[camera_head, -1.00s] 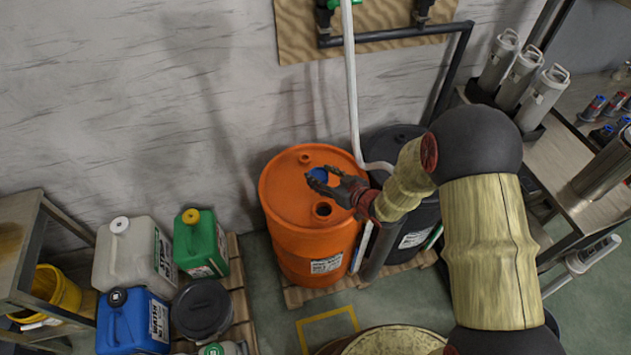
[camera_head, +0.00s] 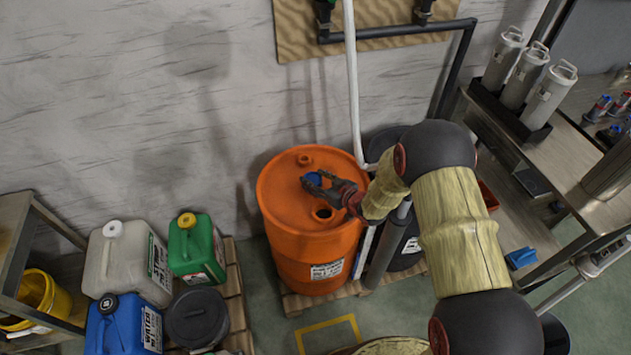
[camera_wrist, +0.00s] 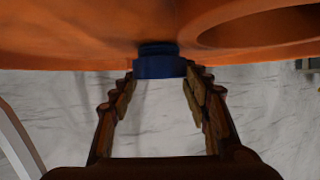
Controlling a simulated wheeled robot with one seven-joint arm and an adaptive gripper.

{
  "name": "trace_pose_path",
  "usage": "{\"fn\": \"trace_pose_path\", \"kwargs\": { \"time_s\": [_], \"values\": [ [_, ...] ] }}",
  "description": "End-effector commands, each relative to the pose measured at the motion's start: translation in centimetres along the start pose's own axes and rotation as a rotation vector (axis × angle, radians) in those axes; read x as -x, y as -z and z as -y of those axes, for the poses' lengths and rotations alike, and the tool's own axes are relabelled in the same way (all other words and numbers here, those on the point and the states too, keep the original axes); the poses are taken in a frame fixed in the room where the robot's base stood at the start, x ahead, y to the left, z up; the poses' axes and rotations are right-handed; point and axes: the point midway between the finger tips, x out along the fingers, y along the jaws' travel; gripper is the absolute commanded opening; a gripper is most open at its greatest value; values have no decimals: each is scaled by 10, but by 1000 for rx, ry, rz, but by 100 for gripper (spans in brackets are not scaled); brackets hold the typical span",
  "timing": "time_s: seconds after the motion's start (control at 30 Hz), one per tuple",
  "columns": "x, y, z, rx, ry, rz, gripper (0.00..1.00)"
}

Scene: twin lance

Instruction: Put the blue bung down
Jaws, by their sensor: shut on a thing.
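The blue bung (camera_head: 312,179) is at the top of the orange drum (camera_head: 312,248), behind the drum's open hole (camera_head: 322,213). My gripper (camera_head: 316,186) reaches in from the right, low over the drum top. In the wrist view the bung (camera_wrist: 158,68) sits between my two fingertips (camera_wrist: 159,78), and my gripper is shut on it. There the bung is right up against the orange drum surface (camera_wrist: 90,40); I cannot tell whether it touches it. The open hole's rim (camera_wrist: 270,25) shows beside it.
A white pipe (camera_head: 354,90) runs down the wall behind the drum. A dark drum (camera_head: 405,255) stands close on the right, partly behind my arm. Jerrycans, including a green one (camera_head: 196,245), stand at left. A bench with grey canisters (camera_head: 525,80) is at right.

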Motion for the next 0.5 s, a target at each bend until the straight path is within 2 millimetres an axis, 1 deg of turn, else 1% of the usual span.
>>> {"fn": "trace_pose_path", "kwargs": {
  "time_s": [0.1,0.27,0.3,0.5],
  "values": [
    [1,2,0,0,0,0,28],
    [-1,-3,0,0,0,0,28],
    [-1,-2,0,0,0,0,50],
    [0,-2,0,0,0,0,61]
  ]
}}
